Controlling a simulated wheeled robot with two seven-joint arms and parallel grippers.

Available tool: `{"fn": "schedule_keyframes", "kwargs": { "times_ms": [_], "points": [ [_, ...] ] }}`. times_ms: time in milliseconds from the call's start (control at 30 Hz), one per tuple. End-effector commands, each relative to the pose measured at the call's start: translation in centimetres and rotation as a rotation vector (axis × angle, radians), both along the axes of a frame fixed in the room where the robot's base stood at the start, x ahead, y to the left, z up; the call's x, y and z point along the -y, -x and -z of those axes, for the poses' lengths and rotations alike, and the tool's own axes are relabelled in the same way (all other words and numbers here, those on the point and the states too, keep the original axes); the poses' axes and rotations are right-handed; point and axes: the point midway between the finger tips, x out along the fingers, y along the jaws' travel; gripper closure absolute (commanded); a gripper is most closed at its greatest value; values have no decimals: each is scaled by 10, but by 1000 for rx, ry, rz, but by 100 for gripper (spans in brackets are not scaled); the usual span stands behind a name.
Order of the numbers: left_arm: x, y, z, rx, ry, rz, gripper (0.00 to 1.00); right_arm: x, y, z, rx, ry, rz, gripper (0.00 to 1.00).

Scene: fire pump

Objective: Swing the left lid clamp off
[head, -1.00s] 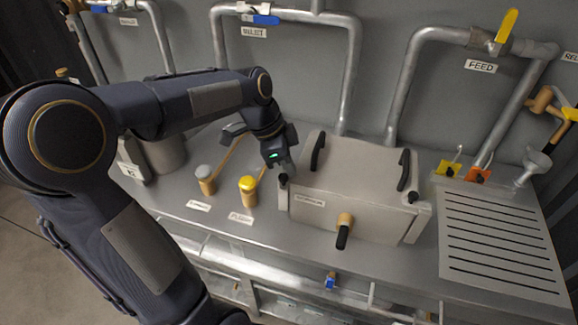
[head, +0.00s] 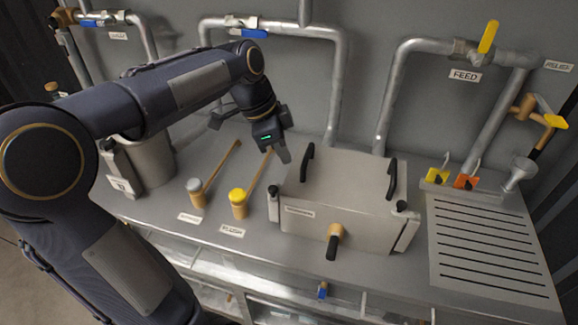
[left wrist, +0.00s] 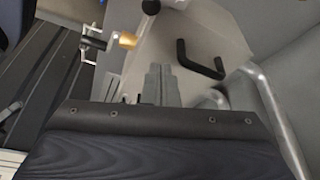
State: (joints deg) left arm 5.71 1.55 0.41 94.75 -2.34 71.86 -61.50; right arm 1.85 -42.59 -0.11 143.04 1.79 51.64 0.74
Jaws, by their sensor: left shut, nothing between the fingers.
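The grey metal box has a pale lid (head: 345,178) with two black handles. The left lid clamp (head: 273,209) is a narrow grey piece with a black knob at the box's left front corner. It looks upright against the side; I cannot tell how far it is swung. The right lid clamp (head: 407,233) stands at the right front corner. My left gripper (head: 285,156) is shut and empty, above and behind the left clamp, near the lid's back left corner. In the left wrist view its fingers (left wrist: 160,84) are together beside a black lid handle (left wrist: 203,60). My right gripper is out of view.
A brass spout with a black grip (head: 334,242) juts from the box's front. A slotted drain board (head: 485,250) is on the right. Pipes run along the back wall.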

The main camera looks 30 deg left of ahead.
Motion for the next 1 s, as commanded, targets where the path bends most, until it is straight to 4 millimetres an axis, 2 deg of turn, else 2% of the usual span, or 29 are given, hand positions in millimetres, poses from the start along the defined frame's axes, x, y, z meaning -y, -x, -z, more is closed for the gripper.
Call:
{"fn": "schedule_keyframes", "kwargs": {
  "times_ms": [100, 300, 867, 967, 1000],
  "points": [
    [-5, 4, -18, 2, 0, 1, 100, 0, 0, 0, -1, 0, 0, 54],
    [-9, 7, -31, 0, 0, 1, 100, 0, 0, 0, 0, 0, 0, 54],
    [-9, 8, -31, 0, 1, -3, 100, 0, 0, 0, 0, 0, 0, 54],
    [-5, 21, -30, 0, 16, -59, 100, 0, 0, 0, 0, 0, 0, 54],
    [-2, 31, -28, 0, 29, -108, 100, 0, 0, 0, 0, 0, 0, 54]
  ]
}}
